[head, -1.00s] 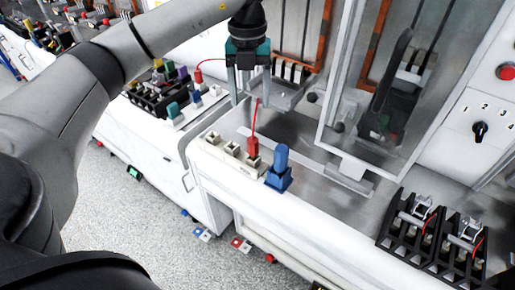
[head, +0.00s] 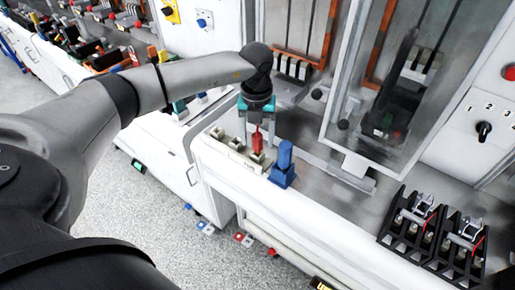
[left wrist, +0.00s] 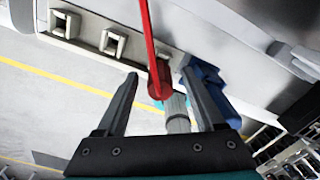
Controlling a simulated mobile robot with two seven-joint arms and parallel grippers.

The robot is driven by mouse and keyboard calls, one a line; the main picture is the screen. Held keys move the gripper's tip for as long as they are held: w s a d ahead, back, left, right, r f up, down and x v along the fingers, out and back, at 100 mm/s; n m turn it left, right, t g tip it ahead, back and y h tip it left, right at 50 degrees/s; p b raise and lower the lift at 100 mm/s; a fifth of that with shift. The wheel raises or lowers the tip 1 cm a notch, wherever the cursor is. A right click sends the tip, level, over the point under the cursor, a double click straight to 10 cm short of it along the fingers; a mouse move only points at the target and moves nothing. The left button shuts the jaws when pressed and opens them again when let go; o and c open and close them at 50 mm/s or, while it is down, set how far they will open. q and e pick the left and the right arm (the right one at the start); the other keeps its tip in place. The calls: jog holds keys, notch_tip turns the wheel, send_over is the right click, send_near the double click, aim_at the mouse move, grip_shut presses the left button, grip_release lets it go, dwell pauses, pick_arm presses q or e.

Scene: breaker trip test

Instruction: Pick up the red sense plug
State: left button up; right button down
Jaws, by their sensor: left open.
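The red sense plug (head: 257,141) stands upright at the right end of a white socket strip (head: 229,150) on the bench's front edge. A red lead rises from it. My left gripper (head: 257,147) is open, pointing down, with its fingers either side of the plug in the head view. In the left wrist view the plug (left wrist: 160,82) shows between the fingertips (left wrist: 159,74), with nothing gripped. I cannot tell whether a finger touches it. My right gripper is not in view.
A blue plug-like block (head: 284,164) stands close to the right of the red plug; it also shows beside the right finger in the wrist view (left wrist: 208,82). A clear-fronted cabinet door (head: 395,90) is behind. Black racks (head: 410,228) stand at the right.

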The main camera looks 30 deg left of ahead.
pick_arm(q)
grip_shut()
dwell(0.6)
